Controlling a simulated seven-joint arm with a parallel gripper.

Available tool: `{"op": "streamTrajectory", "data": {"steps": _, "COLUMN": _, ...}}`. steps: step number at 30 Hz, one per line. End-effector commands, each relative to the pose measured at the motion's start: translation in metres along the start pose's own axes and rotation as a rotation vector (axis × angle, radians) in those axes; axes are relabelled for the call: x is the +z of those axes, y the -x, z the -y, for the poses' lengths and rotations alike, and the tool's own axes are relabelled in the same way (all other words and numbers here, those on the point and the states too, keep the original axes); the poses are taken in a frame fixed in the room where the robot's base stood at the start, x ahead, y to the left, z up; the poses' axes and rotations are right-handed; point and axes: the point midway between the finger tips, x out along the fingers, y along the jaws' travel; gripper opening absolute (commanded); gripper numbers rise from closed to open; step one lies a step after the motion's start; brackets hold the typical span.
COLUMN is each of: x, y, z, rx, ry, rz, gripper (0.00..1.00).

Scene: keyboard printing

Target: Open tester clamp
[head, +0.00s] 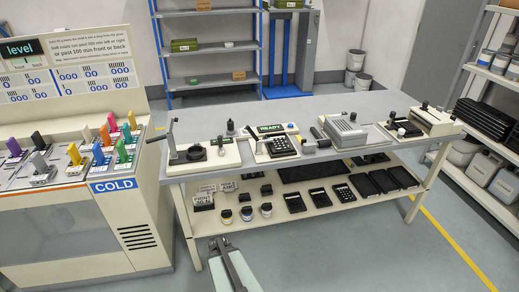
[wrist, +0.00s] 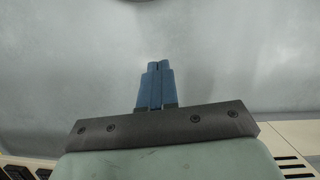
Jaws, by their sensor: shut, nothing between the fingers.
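The tester appears to be the cream unit with a lit READY display (head: 270,129) on the grey bench. A black keypad (head: 281,146) sits on it below the display. Dark knobs and a lever stand around the unit, but which part is the clamp, and whether it is open, is too small to tell. My gripper (head: 221,243) is low in the head view, in front of the bench and well apart from the tester. In the wrist view its blue fingers (wrist: 155,84) are together, with nothing between them. The tester cannot be made out in the wrist view.
The bench (head: 365,104) also carries a lever station (head: 203,155) at left, a grey ribbed machine (head: 345,130) and a cream device (head: 433,119) at right. Its lower shelf (head: 330,207) holds keypads, jars and trays. A COLD cabinet (head: 113,186) stands left. Open floor (head: 350,255) lies in front.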

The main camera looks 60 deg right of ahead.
Motion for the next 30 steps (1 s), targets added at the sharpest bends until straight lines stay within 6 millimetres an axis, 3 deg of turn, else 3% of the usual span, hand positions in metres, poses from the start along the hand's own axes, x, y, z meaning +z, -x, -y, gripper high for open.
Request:
{"op": "streamTrajectory", "data": {"steps": 6, "x": -0.049, "y": 0.046, "z": -0.057, "rx": -0.050, "ry": -0.138, "rz": -0.099, "gripper": 0.00}}
{"op": "streamTrajectory", "data": {"steps": 15, "x": -0.099, "y": 0.120, "z": -0.151, "rx": -0.134, "ry": -0.330, "rz": -0.246, "gripper": 0.00}}
{"op": "streamTrajectory", "data": {"steps": 21, "x": -0.122, "y": 0.179, "z": -0.224, "rx": -0.204, "ry": -0.457, "rz": -0.352, "gripper": 0.00}}
{"op": "streamTrajectory", "data": {"steps": 30, "x": -0.134, "y": 0.281, "z": -0.332, "rx": -0.327, "ry": -0.610, "rz": -0.521, "gripper": 0.00}}
